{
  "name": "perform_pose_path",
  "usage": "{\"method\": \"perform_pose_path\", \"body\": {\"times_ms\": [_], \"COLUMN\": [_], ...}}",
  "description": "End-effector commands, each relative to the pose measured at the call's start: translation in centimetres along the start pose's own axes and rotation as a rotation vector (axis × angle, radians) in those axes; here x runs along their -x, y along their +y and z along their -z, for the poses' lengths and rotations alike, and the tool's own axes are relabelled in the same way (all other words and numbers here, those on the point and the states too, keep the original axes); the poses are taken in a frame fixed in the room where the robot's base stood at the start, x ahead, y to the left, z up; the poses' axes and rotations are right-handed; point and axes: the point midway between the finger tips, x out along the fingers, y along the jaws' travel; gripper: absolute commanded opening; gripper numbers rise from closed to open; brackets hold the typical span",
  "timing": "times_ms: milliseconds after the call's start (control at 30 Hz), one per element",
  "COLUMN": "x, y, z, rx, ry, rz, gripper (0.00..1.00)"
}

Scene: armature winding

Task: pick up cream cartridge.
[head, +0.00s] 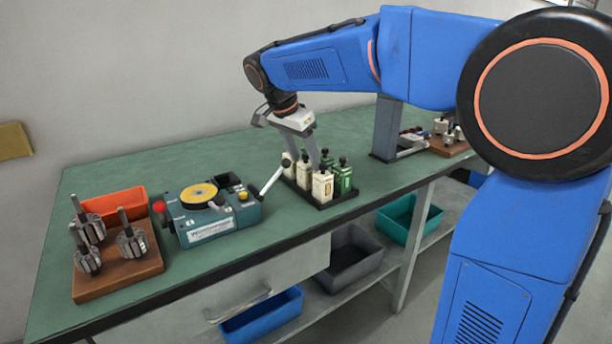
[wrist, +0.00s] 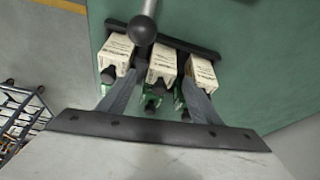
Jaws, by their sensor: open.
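Three cream cartridges with dark caps and labels stand in a row in a black rack (head: 338,199). The nearest cream cartridge (head: 322,187) shows most clearly in the head view; the middle one (head: 303,174) is partly covered by my fingers. Green cartridges (head: 343,179) stand beside them in the same rack. My gripper (head: 304,160) is open and points down over the rack. In the wrist view its fingers (wrist: 160,72) straddle the middle cream cartridge (wrist: 162,65), with a cream cartridge (wrist: 117,53) on either side. I cannot tell whether the fingers touch any cartridge.
A teal winding machine (head: 212,215) stands left of the rack; its ball-ended crank (head: 272,181) reaches close to the rack and shows in the wrist view (wrist: 142,28). A wooden block with armatures (head: 118,275) and an orange bin (head: 112,205) are farther left. A grey post (head: 387,128) stands behind right.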

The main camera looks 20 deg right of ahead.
Motion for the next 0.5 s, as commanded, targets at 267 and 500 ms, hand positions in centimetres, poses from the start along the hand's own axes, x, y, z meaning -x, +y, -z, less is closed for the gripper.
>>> {"method": "perform_pose_path", "body": {"times_ms": [267, 500], "x": [-1.9, -1.8], "y": [0.0, 0.0], "z": [0.0, 0.0], "rx": [0.0, 0.0], "ry": [0.0, 0.0], "rz": [0.001, 0.001], "gripper": [0.58, 0.42]}}
